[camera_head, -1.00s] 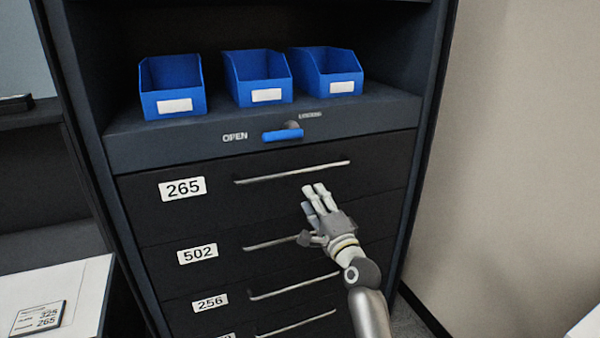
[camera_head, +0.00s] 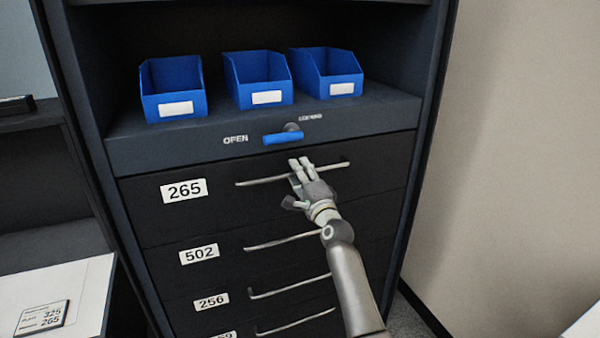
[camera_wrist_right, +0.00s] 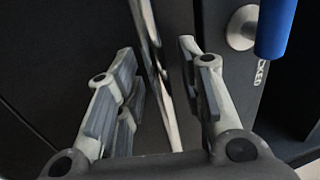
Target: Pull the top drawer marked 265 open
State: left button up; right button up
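The top drawer (camera_head: 225,205) carries a white label marked 265 (camera_head: 184,190) and sits shut, flush with the drawers below. Its thin metal handle (camera_head: 262,181) runs across the upper front. My right gripper (camera_head: 300,164) is at the right part of this handle, its fingers covering a short stretch. In the right wrist view the gripper's fingers (camera_wrist_right: 157,52) are apart, with the handle bar (camera_wrist_right: 160,85) running between them; a gap shows on both sides. My left gripper is not in view.
Above the drawer, a blue lever (camera_head: 283,138) lies towards the word OPEN (camera_head: 235,140); it also shows in the right wrist view (camera_wrist_right: 275,28). Blue bins (camera_head: 176,90) stand on the shelf. Drawers 502 (camera_head: 199,254) and 256 (camera_head: 211,301) are below. A wall (camera_head: 520,150) stands right.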

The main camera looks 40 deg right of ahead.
grip_shut()
jog(key=shift+f, duration=0.1)
dwell(0.5)
